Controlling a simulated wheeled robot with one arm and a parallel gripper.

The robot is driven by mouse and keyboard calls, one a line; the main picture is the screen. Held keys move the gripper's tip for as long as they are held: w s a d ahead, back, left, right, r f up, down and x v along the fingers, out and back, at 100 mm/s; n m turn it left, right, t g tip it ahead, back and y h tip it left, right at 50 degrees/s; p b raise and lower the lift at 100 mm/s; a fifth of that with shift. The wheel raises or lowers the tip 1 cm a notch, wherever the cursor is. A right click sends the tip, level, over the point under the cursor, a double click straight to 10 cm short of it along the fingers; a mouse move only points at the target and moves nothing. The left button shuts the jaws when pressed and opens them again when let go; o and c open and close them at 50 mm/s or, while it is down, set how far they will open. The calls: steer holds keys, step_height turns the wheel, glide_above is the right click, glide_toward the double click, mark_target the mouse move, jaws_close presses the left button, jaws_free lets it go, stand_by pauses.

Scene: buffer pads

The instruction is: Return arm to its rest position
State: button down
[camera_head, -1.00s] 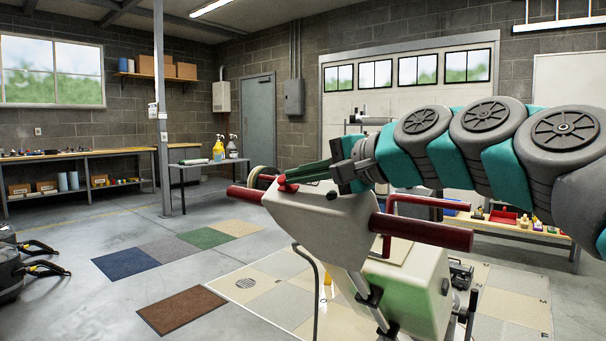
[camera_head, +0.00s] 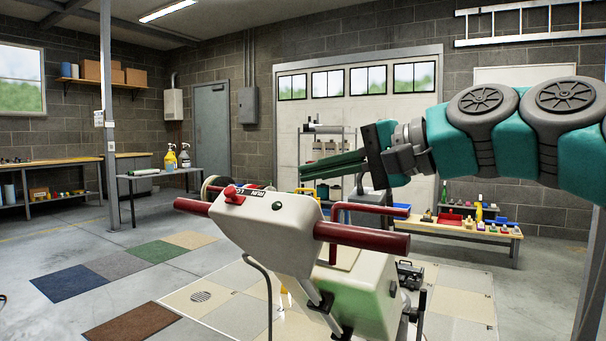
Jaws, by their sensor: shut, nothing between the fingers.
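My arm, teal with dark grey round joint covers, reaches in from the right edge of the head view. My gripper (camera_head: 333,165) is at its left end, with long dark green fingers pointing left. The fingers lie together with nothing seen between them. The gripper hangs in the air above and behind the white machine head, apart from it in the picture.
Coloured floor pads (camera_head: 152,252) lie at the left, with a brown one (camera_head: 133,322) nearer. A low wooden bench (camera_head: 455,230) with small items stands behind at the right. A grey table (camera_head: 160,173) with spray bottles stands further back. Open concrete floor lies between.

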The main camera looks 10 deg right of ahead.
steer(key=s+a+f+n+g+h, duration=0.1)
steer(key=s+a+f+g+h, duration=0.15)
steer(key=f, duration=0.55)
steer(key=s+a+f+n+g+h, duration=0.1)
steer(key=s+f+n, duration=0.15)
steer(key=f, duration=0.65)
steer(key=s+a+f+n+g+h, duration=0.1)
steer(key=s+a+f+g+h, duration=0.15)
steer(key=f, duration=0.55)
steer(key=s+d+f+n+g+h, duration=0.1)
steer(key=s+d+f+h, duration=0.1)
steer(key=s+d+f, duration=0.2)
steer(key=s+d+f+n+g+h, duration=0.1)
steer(key=s+d+f, duration=0.3)
steer(key=s+f, duration=0.4)
steer(key=s+d+f+n+g+h, duration=0.1)
steer(key=s+d+f+g+h, duration=0.1)
steer(key=s+f, duration=0.4)
step_height(320, 180, down, 4)
steer(key=shift+s+d+r+g+h, duration=0.15)
steer(key=shift+d+g+h, duration=0.3)
steer(key=shift+d, duration=0.65)
